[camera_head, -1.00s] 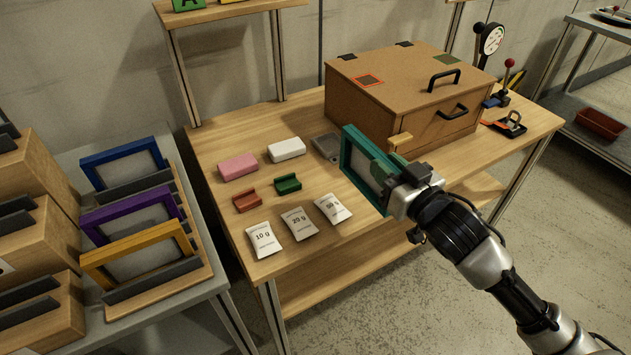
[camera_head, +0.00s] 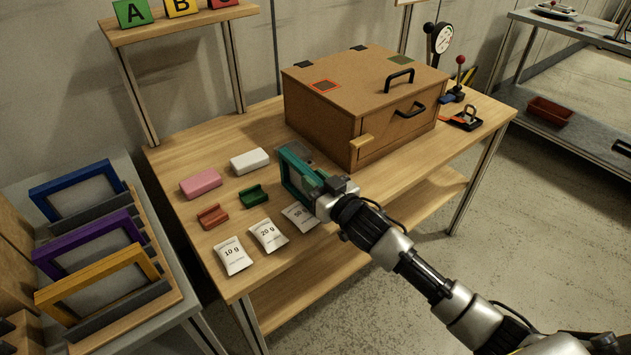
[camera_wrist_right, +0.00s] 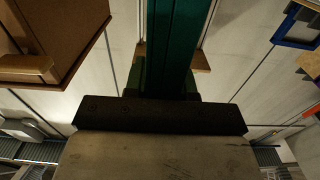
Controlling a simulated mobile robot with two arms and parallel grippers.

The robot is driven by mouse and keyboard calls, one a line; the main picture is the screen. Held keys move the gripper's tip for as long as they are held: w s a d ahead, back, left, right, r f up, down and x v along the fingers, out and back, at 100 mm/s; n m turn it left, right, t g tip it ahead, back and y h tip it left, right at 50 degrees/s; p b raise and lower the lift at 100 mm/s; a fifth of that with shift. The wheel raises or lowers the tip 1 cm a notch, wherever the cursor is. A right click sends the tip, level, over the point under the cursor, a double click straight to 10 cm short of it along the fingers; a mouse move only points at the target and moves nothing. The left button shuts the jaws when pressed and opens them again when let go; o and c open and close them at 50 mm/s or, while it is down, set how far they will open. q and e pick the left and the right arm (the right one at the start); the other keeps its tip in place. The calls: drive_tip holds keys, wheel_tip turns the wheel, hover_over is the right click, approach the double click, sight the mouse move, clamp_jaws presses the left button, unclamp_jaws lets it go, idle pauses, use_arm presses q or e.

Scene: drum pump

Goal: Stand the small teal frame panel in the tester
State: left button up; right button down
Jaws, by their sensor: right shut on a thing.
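The small teal frame panel (camera_head: 297,172) is held in my right gripper (camera_head: 324,192), above the wooden table beside the brown box. The gripper is shut on the panel's edge. In the right wrist view the teal frame bar (camera_wrist_right: 173,50) stands out from between the jaws (camera_wrist_right: 163,85). The panel is tilted in the head view and hides part of a grey item and of the 50 g packet. I cannot tell which thing is the tester; a gauge stand (camera_head: 440,40) and a lever (camera_head: 459,75) stand at the table's back right. My left gripper is not in view.
The brown box (camera_head: 365,85) has a drawer-like front with handles. Pink (camera_head: 201,184) and white (camera_head: 250,161) blocks, red and green holders and weight packets (camera_head: 268,235) lie on the table (camera_head: 175,150). Blue, purple and yellow frames (camera_head: 100,285) stand in a rack at left.

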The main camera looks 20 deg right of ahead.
drive_tip(key=shift+r, duration=0.15)
drive_tip(key=c, duration=0.9)
unclamp_jaws()
drive_tip(key=shift+f, duration=0.2)
drive_tip(key=shift+r, duration=0.15)
drive_tip(key=v, duration=1.2)
drive_tip(key=shift+r, duration=0.1)
